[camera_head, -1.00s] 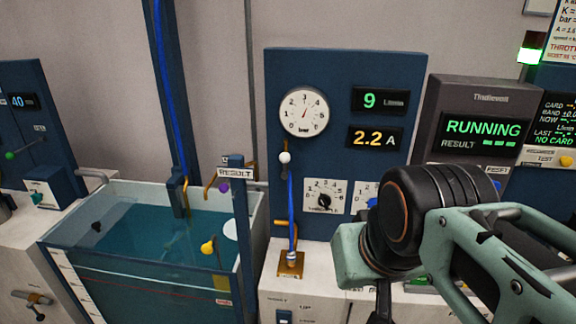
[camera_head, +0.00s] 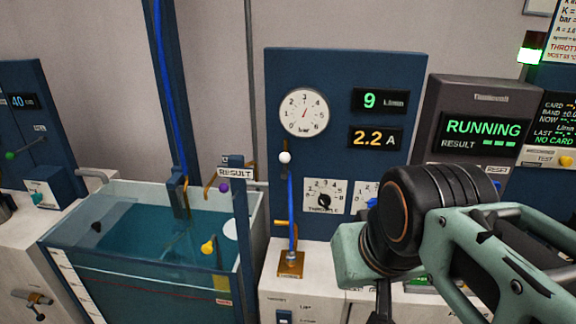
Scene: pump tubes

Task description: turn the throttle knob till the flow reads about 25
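The throttle knob (camera_head: 324,202) is a small black knob on a white numbered dial plate, low on the blue panel (camera_head: 345,75). The flow display (camera_head: 371,101) above it reads a green 9. My gripper (camera_head: 384,303) is at the lower middle right, in front of the bench and to the right of the knob. Only a dark part of it shows below my wrist, and its fingertips are not clear. I cannot tell whether it touches anything. A second dial plate (camera_head: 364,193) right of the throttle is partly hidden by my arm.
A round pressure gauge (camera_head: 304,112) and a yellow 2.2 A display (camera_head: 375,138) are on the panel. A blue tube (camera_head: 291,210) stands left of the knob. A water tank (camera_head: 140,262) is at the left. A screen (camera_head: 482,127) reads RUNNING at the right.

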